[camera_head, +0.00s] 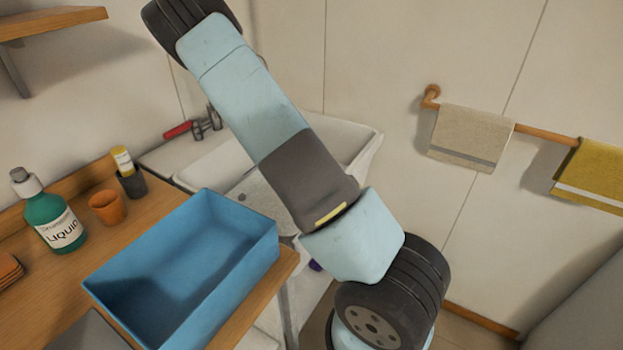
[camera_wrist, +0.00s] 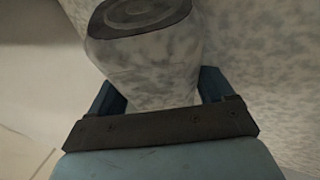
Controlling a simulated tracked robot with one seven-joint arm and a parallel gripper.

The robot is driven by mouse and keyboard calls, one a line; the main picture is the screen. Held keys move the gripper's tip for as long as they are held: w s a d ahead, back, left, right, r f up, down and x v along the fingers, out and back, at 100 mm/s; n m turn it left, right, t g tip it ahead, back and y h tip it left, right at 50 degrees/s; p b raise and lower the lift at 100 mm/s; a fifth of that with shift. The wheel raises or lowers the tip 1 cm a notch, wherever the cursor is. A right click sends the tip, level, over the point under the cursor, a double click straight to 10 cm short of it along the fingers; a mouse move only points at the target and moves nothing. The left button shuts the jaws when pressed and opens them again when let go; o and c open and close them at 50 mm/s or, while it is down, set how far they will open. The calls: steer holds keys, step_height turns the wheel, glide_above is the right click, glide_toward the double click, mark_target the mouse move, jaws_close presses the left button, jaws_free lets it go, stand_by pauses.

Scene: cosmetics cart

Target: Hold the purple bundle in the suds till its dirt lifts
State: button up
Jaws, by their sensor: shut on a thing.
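My gripper (camera_wrist: 160,88) shows in the wrist view, with its blue fingers on either side of a pale, grey-mottled object (camera_wrist: 150,78). The object has a dark round end with rings, and the fingers are shut on it. I cannot tell whether it is the purple bundle, as no purple shows on it. In the head view my gripper is hidden or out of frame. A small purple patch (camera_head: 314,265) shows beside my arm, below the sink; I cannot tell what it is. The white sink (camera_head: 362,133) has a pale speckled surface (camera_head: 258,197) inside, partly behind my arm.
A blue tub (camera_head: 180,240) stands on the wooden counter (camera_head: 70,293). Towels (camera_head: 468,135) hang on a wall rail at the right.

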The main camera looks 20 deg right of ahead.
step_height(320, 180, up, 20)
steer(key=shift+f, duration=0.25)
stand_by(2.1)
steer(key=shift+w, duration=0.1)
stand_by(0.9)
